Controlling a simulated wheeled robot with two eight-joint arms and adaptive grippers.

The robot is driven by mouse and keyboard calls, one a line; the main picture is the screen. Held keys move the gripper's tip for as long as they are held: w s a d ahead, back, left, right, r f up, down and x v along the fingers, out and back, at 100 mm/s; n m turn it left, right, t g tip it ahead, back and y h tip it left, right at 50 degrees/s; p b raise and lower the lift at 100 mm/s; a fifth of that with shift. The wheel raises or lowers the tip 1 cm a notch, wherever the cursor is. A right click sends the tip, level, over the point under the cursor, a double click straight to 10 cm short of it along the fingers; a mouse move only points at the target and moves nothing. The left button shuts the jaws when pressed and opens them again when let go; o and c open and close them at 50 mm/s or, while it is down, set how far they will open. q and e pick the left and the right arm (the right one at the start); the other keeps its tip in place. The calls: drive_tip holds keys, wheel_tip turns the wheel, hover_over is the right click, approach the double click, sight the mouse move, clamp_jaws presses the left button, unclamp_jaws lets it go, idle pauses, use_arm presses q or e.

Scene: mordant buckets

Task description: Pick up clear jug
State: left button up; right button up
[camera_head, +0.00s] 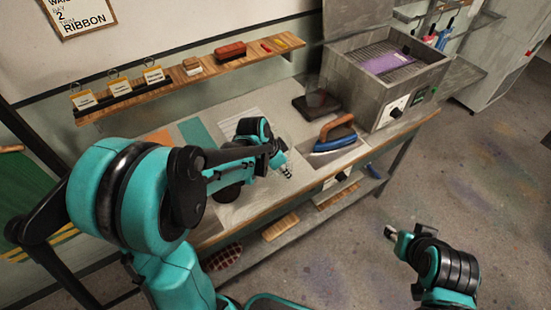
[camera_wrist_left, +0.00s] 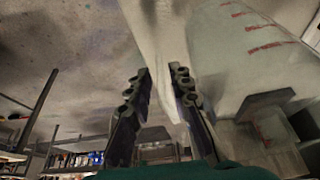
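The clear jug shows in the wrist view as a large see-through wall with red marks (camera_wrist_left: 235,75). A pale translucent strip, seemingly its handle, runs down between the fingers of my left gripper (camera_wrist_left: 163,85). The fingers stand apart on either side of the strip, close to its edges. I cannot tell whether they press on it. In the head view my left gripper (camera_head: 284,169) is low over the workbench, and the jug is barely visible there. My right gripper (camera_head: 391,232) is off to the right, over the floor in the picture; its fingers are too small to read.
On the workbench (camera_head: 240,212), a blue iron with a wooden handle (camera_head: 335,132) stands right of my left gripper. A dark block (camera_head: 316,104) lies behind it. A grey basin unit (camera_head: 385,80) stands at the right end. A wall shelf (camera_head: 210,66) runs behind.

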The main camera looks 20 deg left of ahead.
use_arm(q)
drive_tip(key=b+x, duration=0.1)
drive_tip(key=x, duration=0.3)
drive_tip(key=shift+w+d+f, duration=0.1)
drive_tip(key=shift+f, duration=0.2)
drive_tip(key=shift+c, duration=0.2)
clamp_jaws()
drive_tip(key=shift+r, duration=0.2)
